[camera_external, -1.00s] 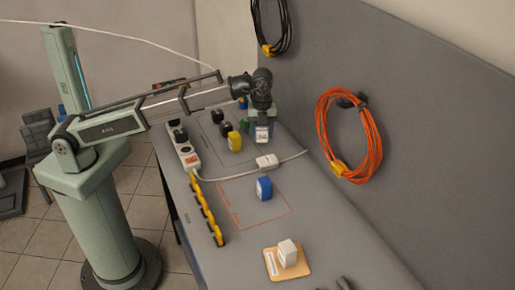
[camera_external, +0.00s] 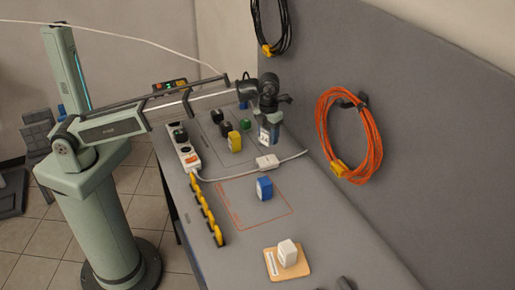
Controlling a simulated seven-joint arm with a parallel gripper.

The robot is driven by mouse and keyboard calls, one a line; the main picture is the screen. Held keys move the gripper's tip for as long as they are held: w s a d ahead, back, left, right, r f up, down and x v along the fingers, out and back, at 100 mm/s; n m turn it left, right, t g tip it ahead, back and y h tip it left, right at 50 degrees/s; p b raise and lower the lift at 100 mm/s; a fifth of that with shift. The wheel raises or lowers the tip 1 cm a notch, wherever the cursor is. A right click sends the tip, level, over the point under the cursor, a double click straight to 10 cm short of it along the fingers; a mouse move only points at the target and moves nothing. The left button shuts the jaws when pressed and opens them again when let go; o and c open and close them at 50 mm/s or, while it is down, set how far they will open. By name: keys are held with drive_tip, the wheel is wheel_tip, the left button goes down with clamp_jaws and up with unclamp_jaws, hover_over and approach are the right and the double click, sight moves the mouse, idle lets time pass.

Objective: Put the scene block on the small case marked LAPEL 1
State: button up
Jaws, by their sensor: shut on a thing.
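My gripper (camera_external: 269,136) is over the back right of the bench, near the grey wall panel. It is shut on a small block (camera_external: 265,137) with a pale, marked face, partly hidden by the fingers; its marking is too small to read. Several small coloured cases stand on the bench: a yellow one (camera_external: 235,141) left of my gripper, a green one (camera_external: 246,124) behind it, a blue one (camera_external: 264,188) inside an orange outline, and a white one (camera_external: 288,253) on a wooden board. I cannot read which is marked LAPEL 1.
Orange cable (camera_external: 372,125) hangs on the wall. The bench's front middle is mostly clear.

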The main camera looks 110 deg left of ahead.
drive_tip(key=shift+f, duration=3.85)
drive_tip(key=o, duration=1.1)
drive_tip(key=shift+f, duration=0.1)
wheel_tip(320, 180, up, 12)
drive_tip(key=shift+r, duration=0.15)
